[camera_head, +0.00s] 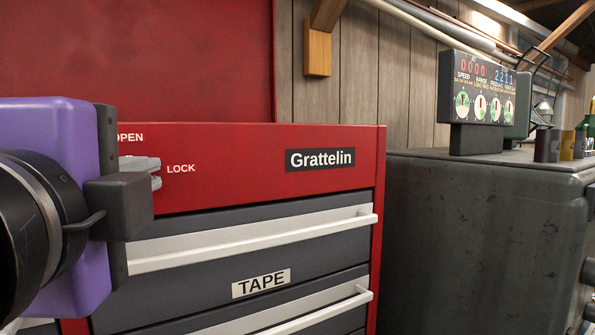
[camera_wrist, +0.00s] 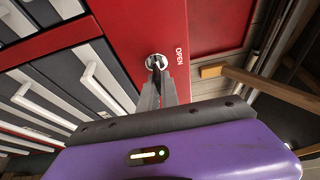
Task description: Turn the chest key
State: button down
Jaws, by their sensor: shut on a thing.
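The red tool chest (camera_head: 233,166) fills the middle of the head view, with OPEN and LOCK printed beside its key lock. The wrist view shows the round silver lock (camera_wrist: 151,59) in the red panel, with OPEN next to it. My gripper (camera_head: 154,165) reaches in from the left with its purple body. Its grey fingertips (camera_wrist: 158,70) are at the lock and shut on the chest key (camera_wrist: 157,62). The fingers hide most of the key, so its exact angle is hard to tell.
Below the lock are grey drawers with white bar handles (camera_head: 250,240), one labelled TAPE. A dark cabinet (camera_head: 475,230) stands to the right, with a display box (camera_head: 480,95) and several cans on top. A wood-panelled wall is behind.

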jog(key=shift+a+f, duration=0.1)
jog(key=shift+a, duration=0.05)
jog(key=c, duration=1.6)
grip_release()
jog(key=shift+s, duration=0.1)
jog(key=s+d, duration=0.1)
jog(key=s, duration=0.6)
jog(key=shift+s+d, duration=0.25)
jog(key=shift+d, duration=0.05)
